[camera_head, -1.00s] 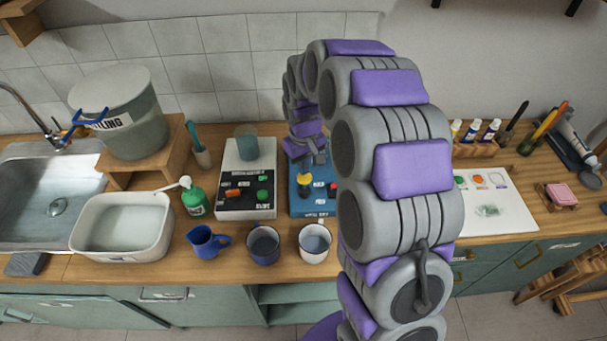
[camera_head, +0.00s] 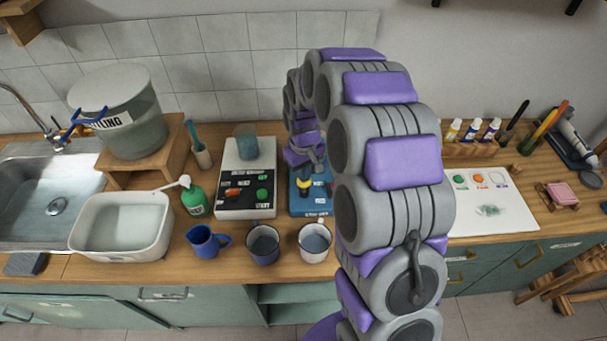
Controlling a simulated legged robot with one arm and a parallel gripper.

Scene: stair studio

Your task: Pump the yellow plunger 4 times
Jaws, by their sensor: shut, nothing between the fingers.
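The yellow plunger (camera_head: 303,184) stands on the blue box (camera_head: 299,205) on the counter, just left of my arm. Only part of its yellow top shows. My gripper (camera_head: 310,170) is shut and empty. It points down at the plunger's top, very close above it or touching it; I cannot tell which. My arm hides the right part of the blue box.
A white box with a dark panel (camera_head: 245,205) stands directly left of the blue box. A blue mug (camera_head: 263,245) and a white mug (camera_head: 314,242) stand in front. A green bottle (camera_head: 195,203) and a white basin (camera_head: 121,250) are further left.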

